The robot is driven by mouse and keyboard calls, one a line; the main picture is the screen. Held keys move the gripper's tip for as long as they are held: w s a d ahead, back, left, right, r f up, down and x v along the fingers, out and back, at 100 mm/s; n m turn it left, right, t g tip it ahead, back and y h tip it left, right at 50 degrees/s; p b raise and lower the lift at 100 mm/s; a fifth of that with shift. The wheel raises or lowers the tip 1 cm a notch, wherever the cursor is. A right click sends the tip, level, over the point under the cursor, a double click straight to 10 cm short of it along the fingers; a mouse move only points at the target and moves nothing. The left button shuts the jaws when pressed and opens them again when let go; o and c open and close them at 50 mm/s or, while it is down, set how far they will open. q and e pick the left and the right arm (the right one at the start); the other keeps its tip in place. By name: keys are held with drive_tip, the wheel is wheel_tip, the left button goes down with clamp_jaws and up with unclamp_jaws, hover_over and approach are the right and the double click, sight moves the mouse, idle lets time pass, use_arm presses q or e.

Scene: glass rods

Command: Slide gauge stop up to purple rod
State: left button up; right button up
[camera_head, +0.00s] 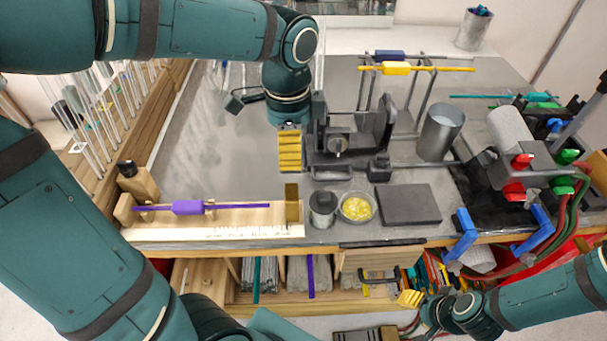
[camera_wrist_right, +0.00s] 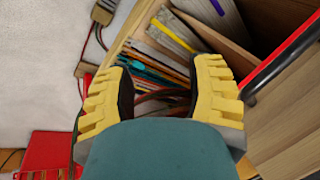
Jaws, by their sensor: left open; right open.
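The purple rod (camera_head: 187,207) lies lengthwise on the wooden gauge (camera_head: 215,233), which has a printed scale along its front. Its left end is near the wooden end post (camera_head: 125,210). The brass-coloured gauge stop (camera_head: 291,203) stands upright at the gauge's right end, with a small gap between it and the rod's right tip. My left gripper (camera_head: 290,150) is open, above the bench behind the stop and apart from it; only part of its yellow fingers shows. My right gripper (camera_head: 410,298) is open and empty, low in front of the bench; its fingers (camera_wrist_right: 160,95) fill the right wrist view.
A dark burner-like fixture (camera_head: 338,145) stands right of my left gripper. A small dark jar (camera_head: 322,208) and a dish of yellow bits (camera_head: 357,207) sit just right of the stop. A grey pad (camera_head: 408,204) lies further right. Glass rods stand in a rack at the left.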

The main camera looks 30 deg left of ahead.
sight(291, 192)
use_arm(q)
drive_tip(key=f, duration=0.2)
drive_tip(key=s+f, duration=0.1)
drive_tip(key=f, duration=0.4)
drive_tip(key=f+b, duration=0.1)
drive_tip(key=f, duration=0.5)
drive_tip(key=shift+w+f+b, duration=0.25)
drive_tip(key=shift+f+b, duration=0.05)
drive_tip(key=shift+f, duration=0.05)
use_arm(e)
drive_tip(key=shift+s+f, duration=0.15)
drive_tip(key=shift+f, duration=0.65)
